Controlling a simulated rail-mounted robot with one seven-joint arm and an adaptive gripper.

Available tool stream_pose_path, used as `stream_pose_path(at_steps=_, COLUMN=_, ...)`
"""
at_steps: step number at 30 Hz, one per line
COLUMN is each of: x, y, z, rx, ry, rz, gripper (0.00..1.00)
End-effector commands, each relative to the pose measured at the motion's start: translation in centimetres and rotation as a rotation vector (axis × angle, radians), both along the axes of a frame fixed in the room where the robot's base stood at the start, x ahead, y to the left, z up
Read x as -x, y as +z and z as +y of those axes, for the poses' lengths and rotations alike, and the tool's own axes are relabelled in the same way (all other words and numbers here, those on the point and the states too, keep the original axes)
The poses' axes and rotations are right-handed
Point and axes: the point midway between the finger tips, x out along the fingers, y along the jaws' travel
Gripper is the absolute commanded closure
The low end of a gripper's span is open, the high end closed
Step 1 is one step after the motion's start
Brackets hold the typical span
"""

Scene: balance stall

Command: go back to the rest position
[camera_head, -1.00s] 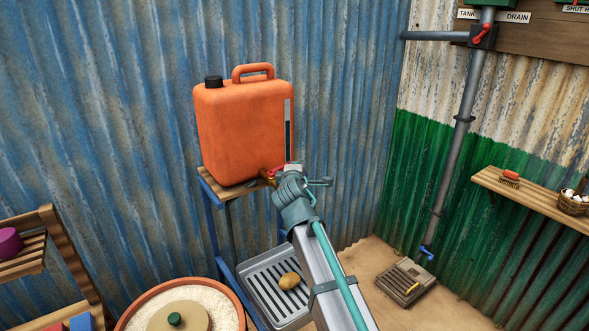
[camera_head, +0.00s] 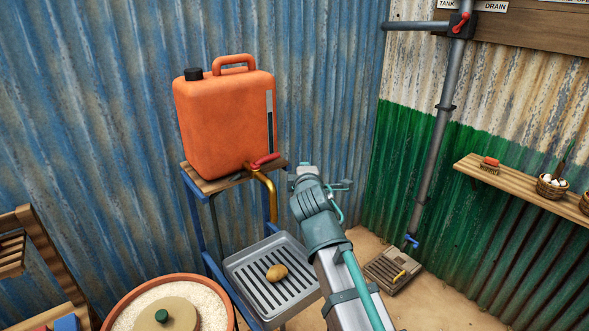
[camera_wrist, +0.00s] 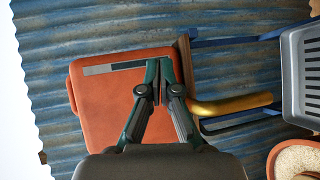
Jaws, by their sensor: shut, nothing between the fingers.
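My gripper (camera_wrist: 158,78) shows in the wrist view with its dark green fingers together and nothing between them. In that view it is in front of the orange jerrycan (camera_wrist: 105,112). In the head view, the arm's end (camera_head: 312,200) is to the right of the jerrycan (camera_head: 225,125) and its tap, with a gap seen between them. The fingers are mostly hidden there by my wrist. The tap has a red handle (camera_head: 264,160) and a curved brass spout (camera_head: 268,192), which also shows in the wrist view (camera_wrist: 232,106).
The jerrycan stands on a wooden-topped stand (camera_head: 212,182). Below is a grey slatted tray (camera_head: 247,284) holding a potato (camera_head: 276,272). A tub of pale grains (camera_head: 127,297) is at front left. A shelf (camera_head: 520,188) and grey pipe (camera_head: 433,150) are at right.

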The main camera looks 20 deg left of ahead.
Motion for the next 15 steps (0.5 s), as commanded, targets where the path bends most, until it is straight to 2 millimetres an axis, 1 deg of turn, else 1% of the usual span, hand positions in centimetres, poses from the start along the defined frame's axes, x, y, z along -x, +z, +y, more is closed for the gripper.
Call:
stream_pose_path(at_steps=1, x=0.3, y=0.0, z=-0.6, rx=-0.001, ry=-0.001, rz=-0.001, gripper=1.00)
stream_pose_path(at_steps=3, x=0.5, y=0.1, z=-0.9, rx=-0.002, ry=0.000, rz=0.000, gripper=1.00)
stream_pose_path(at_steps=7, x=0.6, y=0.3, z=-1.1, rx=-0.003, ry=-0.001, rz=0.001, gripper=1.00)
stream_pose_path(at_steps=10, x=0.5, y=0.2, z=-1.2, rx=-0.035, ry=-0.012, rz=0.024, gripper=1.00)
stream_pose_path(at_steps=13, x=0.6, y=-0.7, z=-1.5, rx=-0.105, ry=-0.044, rz=0.100, gripper=1.00)
stream_pose_path(at_steps=15, x=1.0, y=-1.7, z=-1.9, rx=-0.176, ry=-0.078, rz=0.185, gripper=1.00)
